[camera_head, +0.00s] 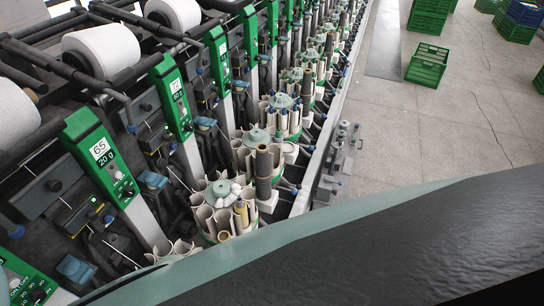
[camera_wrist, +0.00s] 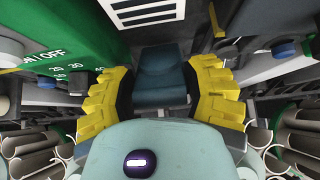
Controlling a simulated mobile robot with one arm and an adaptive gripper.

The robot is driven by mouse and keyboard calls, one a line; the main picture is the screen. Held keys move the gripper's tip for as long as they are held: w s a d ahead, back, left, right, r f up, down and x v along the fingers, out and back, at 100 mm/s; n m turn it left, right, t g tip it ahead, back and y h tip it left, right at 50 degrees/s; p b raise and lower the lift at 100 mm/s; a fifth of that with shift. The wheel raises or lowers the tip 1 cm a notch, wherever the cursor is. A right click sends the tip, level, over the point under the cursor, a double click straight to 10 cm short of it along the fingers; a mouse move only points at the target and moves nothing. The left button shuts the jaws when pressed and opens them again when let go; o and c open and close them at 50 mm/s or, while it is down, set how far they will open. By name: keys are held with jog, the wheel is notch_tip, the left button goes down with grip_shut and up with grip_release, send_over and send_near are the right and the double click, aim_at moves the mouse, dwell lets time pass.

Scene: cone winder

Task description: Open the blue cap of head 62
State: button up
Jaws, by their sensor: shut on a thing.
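In the wrist view my gripper (camera_wrist: 164,82) has a yellow ribbed finger on each side of a dark blue cap (camera_wrist: 162,78). The fingers are shut on the cap at its left and right sides. I cannot tell how far the cap is tilted. No head number shows in the wrist view, so the 62 label cannot be read. In the head view my gripper is not visible. There, the closest readable label is 65 (camera_head: 100,148), with a similar blue cap (camera_head: 152,181) at its lower right.
In the wrist view a green panel (camera_wrist: 55,35) stands close on the left, and tube magazines (camera_wrist: 295,135) flank both sides. In the head view the row of magazines (camera_head: 222,205) runs away along the machine. Open floor (camera_head: 420,130) and green crates (camera_head: 427,65) lie right.

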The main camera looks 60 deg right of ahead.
jog(key=shift+w+r, duration=0.1)
jog(key=shift+w, duration=0.05)
dwell(0.3)
jog(key=o, duration=1.4)
jog(key=shift+s+r, duration=0.1)
jog(key=shift+s, duration=0.1)
jog(key=shift+s+r, duration=0.1)
jog(key=shift+r, duration=0.1)
jog(key=shift+s+r, duration=0.15)
jog(key=shift+s, duration=0.3)
jog(key=s+d, duration=0.1)
jog(key=s, duration=0.2)
jog(key=s+d, duration=0.1)
jog(key=s, duration=0.3)
jog(key=s+d, duration=0.1)
jog(key=s, duration=0.3)
jog(key=shift+s, duration=0.1)
